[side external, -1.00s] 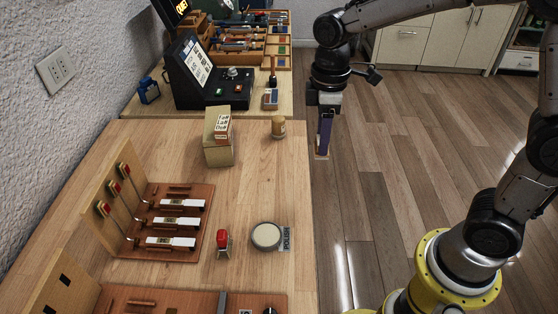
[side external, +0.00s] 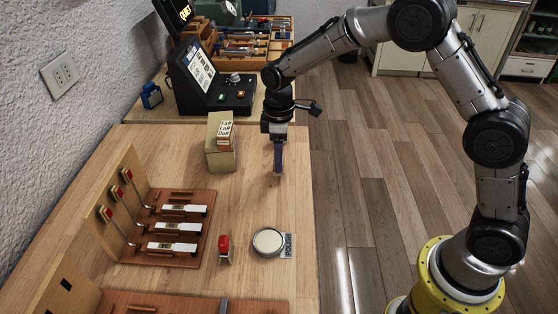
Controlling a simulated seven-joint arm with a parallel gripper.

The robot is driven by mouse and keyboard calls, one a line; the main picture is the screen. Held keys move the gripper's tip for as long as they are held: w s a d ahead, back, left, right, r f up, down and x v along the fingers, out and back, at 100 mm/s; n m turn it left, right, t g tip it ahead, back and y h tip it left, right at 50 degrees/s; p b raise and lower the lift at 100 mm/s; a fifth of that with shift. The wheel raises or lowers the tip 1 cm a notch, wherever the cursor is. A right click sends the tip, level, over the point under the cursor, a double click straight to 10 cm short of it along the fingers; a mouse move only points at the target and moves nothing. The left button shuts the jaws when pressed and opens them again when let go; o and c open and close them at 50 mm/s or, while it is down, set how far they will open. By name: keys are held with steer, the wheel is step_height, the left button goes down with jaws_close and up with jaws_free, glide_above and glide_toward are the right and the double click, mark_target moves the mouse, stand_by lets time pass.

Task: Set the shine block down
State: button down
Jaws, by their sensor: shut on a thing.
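My gripper (side external: 278,152) points straight down over the right part of the wooden bench (side external: 190,150), right of the cardboard box. It is shut on the shine block, seen as a slim dark purple-blue shape whose boundary with the fingers is hard to make out. Its lower end is close to the bench top; I cannot tell whether it touches. The round polish dish (side external: 268,240), pale inside and with a grey "POLISH" label (side external: 287,245) at its right, sits nearer the camera. A red-topped piece (side external: 225,246) stands left of the dish.
The cardboard box (side external: 220,155) with a small lettered carton (side external: 225,131) on top stands left of my gripper. A brown board (side external: 160,250) with white-topped keys and red-headed hammers is at the left. Bench between gripper and dish is clear.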

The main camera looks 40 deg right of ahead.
steer(key=shift+f, duration=0.85)
steer(key=shift+f, duration=0.15)
steer(key=shift+c, duration=1.7)
jaws_free()
